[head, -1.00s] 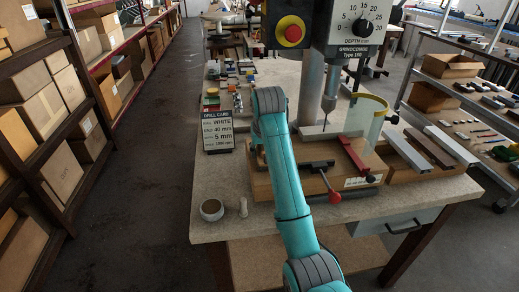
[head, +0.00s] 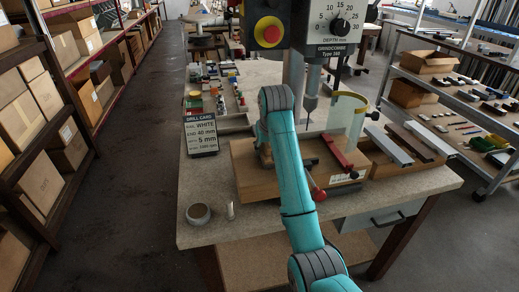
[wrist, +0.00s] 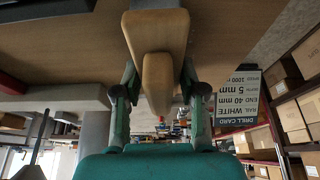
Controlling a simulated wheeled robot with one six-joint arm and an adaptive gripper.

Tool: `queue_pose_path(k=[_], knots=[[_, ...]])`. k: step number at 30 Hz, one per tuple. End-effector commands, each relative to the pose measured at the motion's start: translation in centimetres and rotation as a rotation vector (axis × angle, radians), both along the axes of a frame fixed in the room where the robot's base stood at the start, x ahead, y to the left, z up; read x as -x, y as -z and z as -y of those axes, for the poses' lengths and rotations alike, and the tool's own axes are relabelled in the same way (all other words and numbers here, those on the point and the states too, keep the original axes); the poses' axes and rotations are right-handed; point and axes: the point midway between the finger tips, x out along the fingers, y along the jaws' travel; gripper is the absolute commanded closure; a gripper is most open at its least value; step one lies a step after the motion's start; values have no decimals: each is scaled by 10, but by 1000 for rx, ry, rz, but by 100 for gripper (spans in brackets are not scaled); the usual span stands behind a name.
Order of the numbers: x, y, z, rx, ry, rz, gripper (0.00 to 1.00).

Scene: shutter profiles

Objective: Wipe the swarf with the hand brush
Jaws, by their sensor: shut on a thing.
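My gripper (wrist: 158,78) is shut on a tan wooden piece, which looks like the handle of the hand brush (wrist: 157,84), in the wrist view. The brush's bristles cannot be made out. In the head view my arm's links hide most of the gripper; a small tan part at the arm's left edge may be the brush (head: 265,155). It is over the left part of the wooden drill base (head: 243,178). I cannot make out any swarf; the arm covers part of the base.
The drill press (head: 311,100) stands behind the base, with a red clamp lever (head: 335,152) and a clear guard (head: 348,115) at right. A drill card (head: 201,134) stands at left. A round cup (head: 198,214) and a small peg (head: 231,211) stand near the front edge. Profiles (head: 388,145) lie at right.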

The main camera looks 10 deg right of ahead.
Motion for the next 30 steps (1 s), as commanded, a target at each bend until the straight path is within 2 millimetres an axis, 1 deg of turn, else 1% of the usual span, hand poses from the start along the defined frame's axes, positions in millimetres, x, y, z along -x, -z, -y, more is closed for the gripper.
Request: queue_pose_path(k=[3,5,16,30], knots=[[0,-1,8,0,1,1,100],[0,-1,10,0,1,1,100],[0,-4,10,0,0,2,100],[0,-42,9,0,0,3,100]])
